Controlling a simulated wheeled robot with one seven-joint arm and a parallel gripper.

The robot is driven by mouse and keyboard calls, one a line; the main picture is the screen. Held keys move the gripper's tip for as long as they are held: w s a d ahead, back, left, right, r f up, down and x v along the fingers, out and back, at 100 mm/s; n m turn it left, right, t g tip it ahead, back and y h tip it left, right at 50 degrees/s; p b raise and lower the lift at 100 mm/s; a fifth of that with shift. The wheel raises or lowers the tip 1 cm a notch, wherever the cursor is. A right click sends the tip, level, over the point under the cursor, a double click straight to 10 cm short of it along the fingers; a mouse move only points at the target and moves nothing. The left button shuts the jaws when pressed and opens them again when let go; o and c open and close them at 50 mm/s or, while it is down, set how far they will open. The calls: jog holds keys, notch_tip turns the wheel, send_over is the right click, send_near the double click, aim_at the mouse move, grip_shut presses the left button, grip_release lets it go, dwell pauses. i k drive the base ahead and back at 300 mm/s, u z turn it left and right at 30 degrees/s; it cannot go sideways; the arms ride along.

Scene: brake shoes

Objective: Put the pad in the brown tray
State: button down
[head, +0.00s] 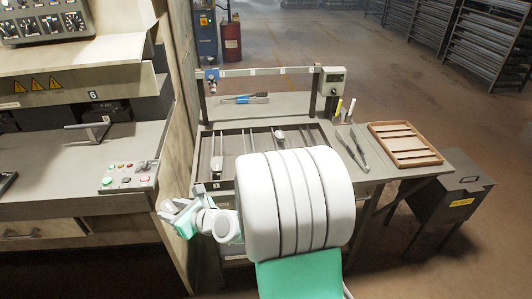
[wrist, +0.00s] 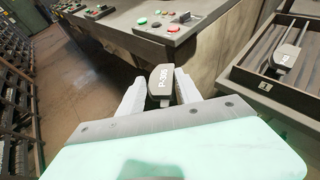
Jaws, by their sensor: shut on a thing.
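My gripper (wrist: 160,84) is shut on a dark grey pad (wrist: 161,90) in the wrist view. The pad has a pale label that looks like P-305 and sits between the two white fingers. The brown tray (head: 438,160) lies at the right end of the workbench in the head view, with slats across it and no pad in it. My gripper is low at the left of my arm in the head view, in front of the bench and far from the brown tray. The held pad cannot be made out there.
A grey compartment tray (head: 205,160) on the bench holds more pads, one (wrist: 287,58) also showing in the wrist view. A raised frame (head: 270,71) stands behind. A machine console (head: 130,175) is at left.

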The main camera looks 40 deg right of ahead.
aim_at(421, 151)
jog(key=u, duration=1.95)
jog(key=k, duration=2)
jog(key=z, duration=2.55)
jog(key=i, duration=0.5)
